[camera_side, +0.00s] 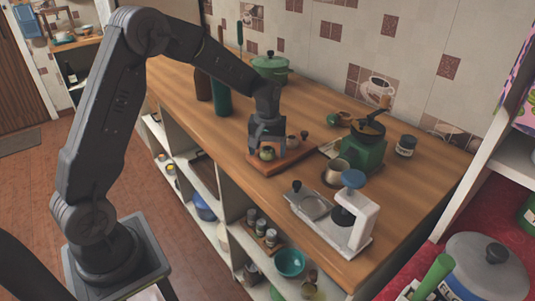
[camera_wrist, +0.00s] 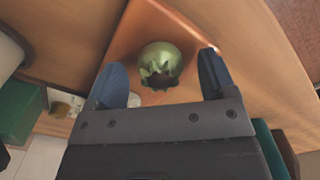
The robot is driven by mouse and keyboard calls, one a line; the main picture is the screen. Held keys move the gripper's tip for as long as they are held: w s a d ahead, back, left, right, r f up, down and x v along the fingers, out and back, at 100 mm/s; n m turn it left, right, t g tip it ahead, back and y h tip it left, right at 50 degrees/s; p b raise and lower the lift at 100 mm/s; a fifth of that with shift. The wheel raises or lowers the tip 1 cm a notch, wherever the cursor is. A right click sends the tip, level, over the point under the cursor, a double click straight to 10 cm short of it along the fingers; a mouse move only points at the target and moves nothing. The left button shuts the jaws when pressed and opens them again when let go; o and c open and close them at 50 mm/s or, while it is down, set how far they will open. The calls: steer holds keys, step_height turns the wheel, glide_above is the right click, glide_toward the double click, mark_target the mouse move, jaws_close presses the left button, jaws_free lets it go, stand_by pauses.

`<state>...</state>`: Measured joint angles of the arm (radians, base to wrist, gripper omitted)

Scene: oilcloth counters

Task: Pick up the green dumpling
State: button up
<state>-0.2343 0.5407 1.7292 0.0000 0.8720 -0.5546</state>
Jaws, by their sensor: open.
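The green dumpling (camera_side: 267,153) sits on a reddish-brown board (camera_side: 262,167) on the wooden counter. In the wrist view the dumpling (camera_wrist: 160,55) is round and shiny green with a pleated, dark-centred end, and it lies between the two blue fingers. My gripper (camera_side: 266,146) points down over it in the side view. In the wrist view my gripper (camera_wrist: 162,70) is open, with a visible gap on each side of the dumpling. I cannot tell whether the fingertips reach down to the board.
Small objects (camera_side: 292,141) stand on the board right of my gripper. Bottles (camera_side: 221,97) and a green pot (camera_side: 270,67) stand behind. The counter's left end is fairly clear.

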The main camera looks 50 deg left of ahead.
steer(key=shift+f, duration=0.2)
steer(key=c, duration=0.7)
steer(key=shift+o, duration=0.2)
steer(key=shift+r, duration=0.1)
